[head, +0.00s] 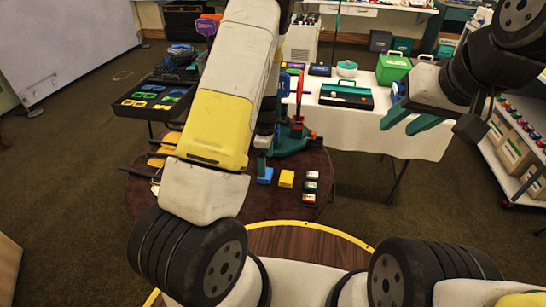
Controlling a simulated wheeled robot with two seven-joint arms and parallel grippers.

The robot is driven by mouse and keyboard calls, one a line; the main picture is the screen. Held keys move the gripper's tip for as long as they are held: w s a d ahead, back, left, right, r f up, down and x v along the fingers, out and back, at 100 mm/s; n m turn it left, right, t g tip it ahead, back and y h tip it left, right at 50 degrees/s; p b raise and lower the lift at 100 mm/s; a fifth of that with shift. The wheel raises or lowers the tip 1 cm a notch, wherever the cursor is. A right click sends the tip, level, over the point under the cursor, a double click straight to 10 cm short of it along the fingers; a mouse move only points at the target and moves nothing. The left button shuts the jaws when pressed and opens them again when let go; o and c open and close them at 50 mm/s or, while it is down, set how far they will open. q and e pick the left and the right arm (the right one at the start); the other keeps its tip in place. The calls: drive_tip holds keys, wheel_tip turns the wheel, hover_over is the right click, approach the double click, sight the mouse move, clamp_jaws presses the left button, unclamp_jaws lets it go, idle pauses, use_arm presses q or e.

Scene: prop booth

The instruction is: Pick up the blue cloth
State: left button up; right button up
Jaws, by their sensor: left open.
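The yellow block (286,179) and several small blocks (310,186) lie right of the blue piece. A teal stand with a red part (299,96) rises close behind. The white-covered table (430,145) holds a green toolbox (393,69). A black tray (130,109) is at the left.

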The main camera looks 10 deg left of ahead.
use_arm(q)
drive_tip(key=f, duration=0.5)
drive_tip(key=shift+a+f, duration=0.15)
drive_tip(key=shift+a, duration=0.05)
drive_tip(key=shift+c, duration=0.5)
drive_tip(key=c, duration=1.3)
drive_tip(key=shift+c, duration=0.2)
drive_tip(key=shift+r, duration=0.55)
drive_tip(key=r, duration=0.2)
drive_tip(key=shift+s+a+r, duration=0.3)
drive_tip(key=shift+s+r, duration=0.05)
drive_tip(key=shift+s, duration=0.05)
drive_tip(key=s+a, duration=0.3)
drive_tip(key=s, duration=0.1)
drive_tip(key=s+a+r, duration=0.1)
drive_tip(key=s+a, duration=0.1)
drive_tip(key=s, duration=0.2)
drive_tip(key=s+a, duration=0.3)
drive_tip(key=s, duration=0.1)
drive_tip(key=shift+s+a+r, duration=0.1)
drive_tip(key=shift+a+r, duration=0.05)
drive_tip(key=shift+a, duration=0.2)
